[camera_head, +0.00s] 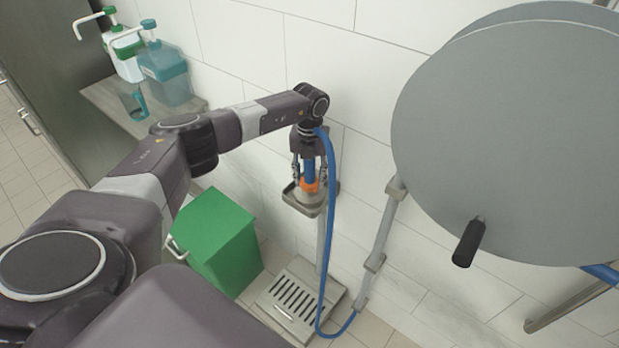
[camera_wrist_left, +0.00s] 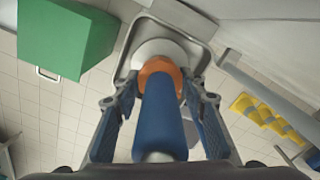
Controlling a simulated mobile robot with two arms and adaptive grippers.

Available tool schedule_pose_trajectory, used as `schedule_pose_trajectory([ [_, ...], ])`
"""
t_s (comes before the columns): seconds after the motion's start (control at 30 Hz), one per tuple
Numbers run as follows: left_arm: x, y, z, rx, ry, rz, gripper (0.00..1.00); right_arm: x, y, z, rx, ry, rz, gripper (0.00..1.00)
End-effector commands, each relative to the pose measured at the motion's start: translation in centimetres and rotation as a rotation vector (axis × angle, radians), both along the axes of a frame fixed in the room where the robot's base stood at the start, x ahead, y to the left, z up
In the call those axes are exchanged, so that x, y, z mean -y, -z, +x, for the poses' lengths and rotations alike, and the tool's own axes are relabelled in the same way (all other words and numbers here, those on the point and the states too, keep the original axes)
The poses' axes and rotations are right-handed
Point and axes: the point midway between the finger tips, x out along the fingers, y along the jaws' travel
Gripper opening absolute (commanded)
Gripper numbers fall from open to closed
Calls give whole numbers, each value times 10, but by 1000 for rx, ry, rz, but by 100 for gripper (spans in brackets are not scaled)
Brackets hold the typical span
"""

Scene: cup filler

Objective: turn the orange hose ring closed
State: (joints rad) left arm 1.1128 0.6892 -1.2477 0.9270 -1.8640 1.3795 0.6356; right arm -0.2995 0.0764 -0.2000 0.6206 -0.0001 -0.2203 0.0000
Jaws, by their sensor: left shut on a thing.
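The orange hose ring (camera_head: 311,186) is low on the blue hose nozzle (camera_head: 309,170), just above a small grey tray (camera_head: 303,207) on the wall. In the left wrist view the orange ring (camera_wrist_left: 160,71) shows around the end of the blue nozzle (camera_wrist_left: 160,115), with a white round cup-like part (camera_wrist_left: 158,48) beyond it. My left gripper (camera_head: 310,178) points down over the nozzle with its fingers on both sides. It is shut on the ring area; the fingertips (camera_wrist_left: 160,88) hide part of the contact. My right gripper is not in view.
A green bin (camera_head: 212,235) stands left of a floor drain grate (camera_head: 293,305). A large grey hose reel (camera_head: 510,130) with a black handle (camera_head: 468,243) is at the right. The blue hose (camera_head: 330,230) hangs down beside the tray. Pump bottles (camera_head: 165,72) stand on a shelf at upper left.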

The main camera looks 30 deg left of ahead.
Motion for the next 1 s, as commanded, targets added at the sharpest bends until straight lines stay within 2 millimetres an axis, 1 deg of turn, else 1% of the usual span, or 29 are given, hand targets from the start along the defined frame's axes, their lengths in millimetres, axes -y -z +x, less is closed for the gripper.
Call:
schedule_pose_trajectory([
  [0.33, 0, -1, 1, 3, 0, -1, 15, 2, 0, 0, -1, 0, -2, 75],
  [0.37, 0, -1, 1, 3, 0, -1, 41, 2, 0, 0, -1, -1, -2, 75],
  [0.5, 0, -1, 1, 1, 0, 0, 56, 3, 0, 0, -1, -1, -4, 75],
  [0.83, 0, -3, 0, 1, 0, 0, 56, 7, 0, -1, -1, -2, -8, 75],
  [0.93, 0, -12, 1, 2, 0, 0, 56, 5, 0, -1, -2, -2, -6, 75],
  [1.0, 0, -24, 2, 4, 2, 0, 56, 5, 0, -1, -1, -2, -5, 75],
])
